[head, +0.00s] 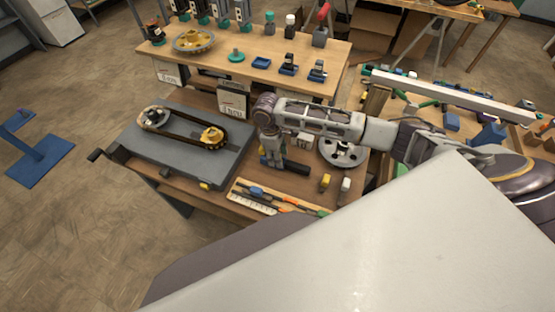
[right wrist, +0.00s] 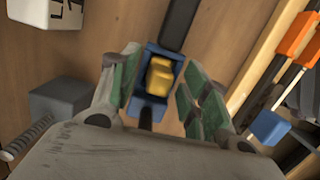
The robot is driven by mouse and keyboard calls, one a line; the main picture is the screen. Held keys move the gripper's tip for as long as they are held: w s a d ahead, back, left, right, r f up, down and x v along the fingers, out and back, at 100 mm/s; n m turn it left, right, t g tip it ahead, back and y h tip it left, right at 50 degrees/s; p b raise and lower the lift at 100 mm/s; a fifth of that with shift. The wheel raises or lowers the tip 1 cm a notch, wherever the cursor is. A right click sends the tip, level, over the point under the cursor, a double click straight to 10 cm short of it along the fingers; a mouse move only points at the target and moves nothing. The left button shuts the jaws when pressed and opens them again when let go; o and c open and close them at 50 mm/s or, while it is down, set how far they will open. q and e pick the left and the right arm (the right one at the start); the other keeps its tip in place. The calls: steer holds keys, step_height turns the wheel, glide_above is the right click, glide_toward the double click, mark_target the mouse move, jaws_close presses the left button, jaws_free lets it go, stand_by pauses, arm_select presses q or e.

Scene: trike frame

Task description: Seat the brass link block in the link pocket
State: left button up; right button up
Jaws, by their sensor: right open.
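The brass link block (right wrist: 158,77) is a small yellow piece sitting in a blue holder (right wrist: 148,107) in the right wrist view. My right gripper (right wrist: 163,88) is open, its green-padded fingers on either side of the holder and block, not visibly closed on them. In the head view my right gripper (head: 273,162) points down at the worktable, right of the grey chain fixture; the block is hidden there. The fixture (head: 190,150) carries a dark chain around two sprockets. I cannot make out the link pocket. My left gripper is not in view.
A ruler tray with pens (head: 270,198) lies in front of the gripper. Yellow (head: 325,182) and white (head: 345,185) small items and a grey wheel (head: 342,152) stand to the right. A raised shelf (head: 270,75) with parts is behind.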

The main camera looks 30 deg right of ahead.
jaws_close()
steer(key=shift+r, duration=0.15)
step_height(320, 180, up, 18)
stand_by(0.8)
stand_by(0.5)
